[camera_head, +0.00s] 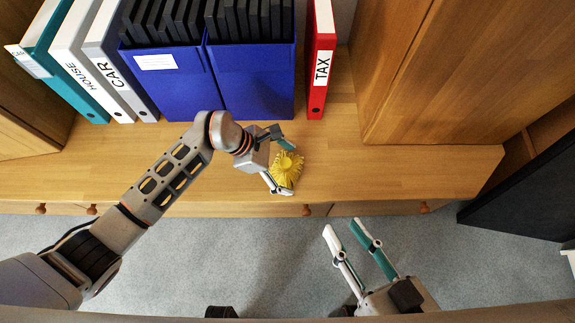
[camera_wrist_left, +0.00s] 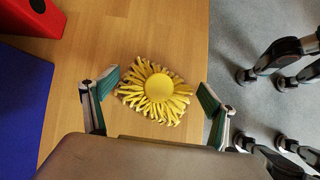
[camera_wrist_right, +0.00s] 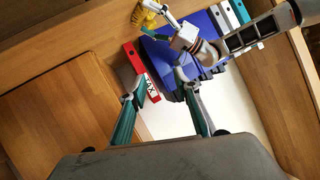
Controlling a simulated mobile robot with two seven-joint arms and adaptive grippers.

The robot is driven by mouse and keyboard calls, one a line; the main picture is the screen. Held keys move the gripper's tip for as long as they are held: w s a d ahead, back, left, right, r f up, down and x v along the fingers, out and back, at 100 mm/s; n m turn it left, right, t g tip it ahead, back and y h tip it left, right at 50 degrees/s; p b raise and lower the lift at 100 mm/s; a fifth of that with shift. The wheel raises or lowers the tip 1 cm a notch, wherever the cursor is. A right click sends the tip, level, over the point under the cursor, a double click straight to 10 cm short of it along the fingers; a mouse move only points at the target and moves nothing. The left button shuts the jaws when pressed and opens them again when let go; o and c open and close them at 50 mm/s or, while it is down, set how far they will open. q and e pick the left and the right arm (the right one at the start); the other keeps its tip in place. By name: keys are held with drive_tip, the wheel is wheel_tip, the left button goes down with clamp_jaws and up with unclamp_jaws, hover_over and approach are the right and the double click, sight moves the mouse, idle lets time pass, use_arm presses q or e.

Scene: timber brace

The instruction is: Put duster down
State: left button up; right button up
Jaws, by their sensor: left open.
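The yellow duster (camera_head: 286,169) lies on the wooden desk top (camera_head: 400,172), near its front edge. My left gripper (camera_head: 278,164) is open over it, with one finger on each side. In the left wrist view the duster (camera_wrist_left: 158,88) sits between the open fingers of my left gripper (camera_wrist_left: 158,85), with bare wood showing between it and each finger. The duster also shows at the top of the right wrist view (camera_wrist_right: 143,15). My right gripper (camera_head: 350,236) is open and empty, in front of the desk above the grey floor.
Blue file boxes (camera_head: 250,80) and a red TAX binder (camera_head: 320,60) stand behind the duster. Teal, white and grey binders (camera_head: 85,60) stand at the left. A wooden cabinet (camera_head: 460,70) is at the right. The desk right of the duster is clear.

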sight(281, 162)
use_arm(q)
drive_tip(key=shift+r, duration=0.2)
drive_tip(key=v, duration=0.1)
drive_tip(key=p+v, duration=0.1)
drive_tip(key=v, duration=0.2)
drive_tip(key=shift+w+r+p, duration=0.1)
drive_tip(key=shift+w+p, duration=0.15)
drive_tip(key=shift+p, duration=0.05)
drive_tip(key=p+v, duration=0.1)
drive_tip(key=v, duration=0.2)
drive_tip(key=shift+a+r, duration=0.15)
drive_tip(key=shift+r, duration=0.15)
drive_tip(key=v, duration=0.2)
drive_tip(key=p+v, duration=0.1)
drive_tip(key=v, duration=0.1)
drive_tip(key=shift+s+a+f, duration=0.1)
drive_tip(key=shift+s+a, duration=0.1)
drive_tip(key=shift+s, duration=0.05)
use_arm(e)
drive_tip(key=d+n, duration=0.2)
drive_tip(key=d+n+h, duration=0.1)
drive_tip(key=d, duration=0.1)
drive_tip(key=shift+w+f+g, duration=0.15)
drive_tip(key=shift+w+g, duration=0.1)
drive_tip(key=shift+g, duration=0.15)
drive_tip(key=shift+r, duration=0.2)
